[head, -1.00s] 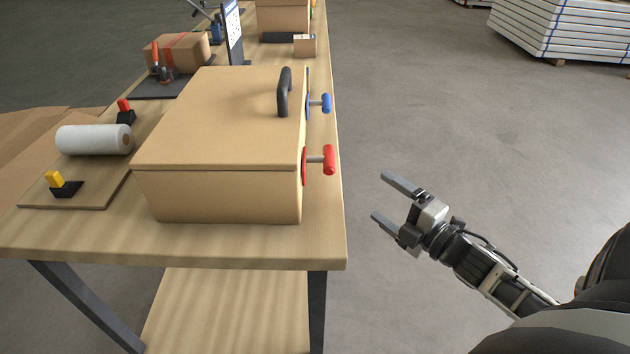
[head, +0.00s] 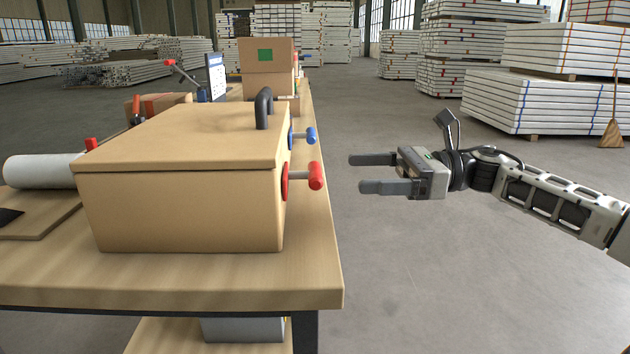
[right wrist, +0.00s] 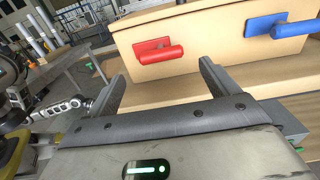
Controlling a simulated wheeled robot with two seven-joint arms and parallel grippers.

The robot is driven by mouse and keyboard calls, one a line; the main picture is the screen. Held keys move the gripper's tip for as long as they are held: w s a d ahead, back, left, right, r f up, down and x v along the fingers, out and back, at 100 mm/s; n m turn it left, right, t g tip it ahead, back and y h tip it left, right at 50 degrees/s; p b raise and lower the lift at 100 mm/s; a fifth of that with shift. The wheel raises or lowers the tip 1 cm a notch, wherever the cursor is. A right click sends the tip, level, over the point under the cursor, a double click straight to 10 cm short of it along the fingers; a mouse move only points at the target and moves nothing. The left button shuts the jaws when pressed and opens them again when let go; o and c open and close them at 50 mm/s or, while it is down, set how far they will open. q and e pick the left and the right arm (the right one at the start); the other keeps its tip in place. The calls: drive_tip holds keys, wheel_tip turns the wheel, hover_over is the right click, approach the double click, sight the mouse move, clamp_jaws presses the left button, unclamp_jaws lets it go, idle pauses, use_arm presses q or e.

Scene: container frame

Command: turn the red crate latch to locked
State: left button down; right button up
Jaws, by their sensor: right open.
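The tan crate (head: 180,205) stands on the wooden table, its lid shut, a black handle (head: 264,108) on top. The red latch (head: 315,176) sticks out from its right side near the front corner, and the blue latch (head: 310,136) sits farther back. My right gripper (head: 366,173) is open and empty, just right of the red latch and apart from it. In the right wrist view the red latch (right wrist: 160,53) lies ahead between my open fingers (right wrist: 160,85), its handle roughly level. The blue latch (right wrist: 285,25) is to its right. My left gripper is not in view.
The table's (head: 315,270) right edge runs beside the latches. A white roll (head: 42,171) lies on a board at left. More boxes (head: 268,65) stand behind the crate. Open floor (head: 450,270) lies right of the table; pallet stacks (head: 550,85) are far off.

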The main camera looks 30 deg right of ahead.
sight(315, 169)
drive_tip(key=shift+p+x, duration=0.9)
drive_tip(key=shift+x, duration=3.25)
drive_tip(key=shift+w+a+f, duration=0.1)
drive_tip(key=shift+w+a, duration=0.1)
drive_tip(key=shift+a, duration=0.05)
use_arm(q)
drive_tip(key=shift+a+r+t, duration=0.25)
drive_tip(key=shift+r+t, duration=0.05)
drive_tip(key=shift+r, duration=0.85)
use_arm(e)
drive_tip(key=shift+c, duration=0.4)
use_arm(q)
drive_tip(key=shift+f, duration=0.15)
use_arm(e)
drive_tip(key=c, duration=0.8)
